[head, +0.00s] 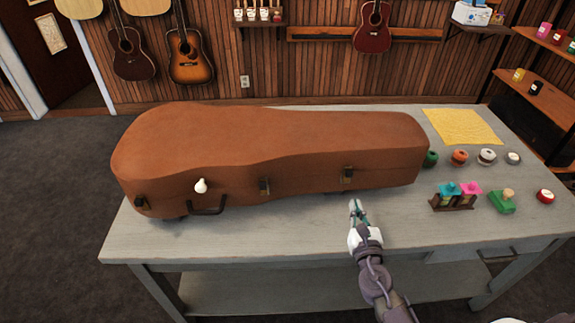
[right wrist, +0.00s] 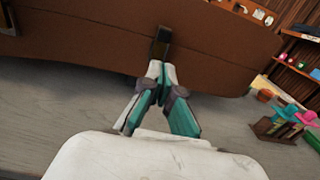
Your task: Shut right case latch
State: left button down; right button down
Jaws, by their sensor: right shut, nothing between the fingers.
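A closed brown ukulele case (head: 270,150) lies on the grey table (head: 300,232). Its front side carries a left latch (head: 141,203), a middle latch (head: 264,186) and a right latch (head: 347,174), and a dark handle (head: 208,207). My right gripper (head: 356,207) is shut and empty, just in front of the case below the right latch. In the right wrist view its fingertips (right wrist: 160,70) point at a dark latch (right wrist: 161,42) on the case side. I cannot tell whether they touch it, or whether that latch is fully flat. My left gripper is not in view.
A yellow cloth (head: 462,126) lies at the back right of the table. Several small round containers stand right of the case, with a small rack (head: 455,200) and a green stamp-like item (head: 502,203) nearer.

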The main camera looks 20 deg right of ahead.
jog(key=v, duration=0.4)
jog(key=shift+s+b, duration=0.2)
jog(key=shift+b, duration=0.1)
jog(key=shift+r, duration=0.1)
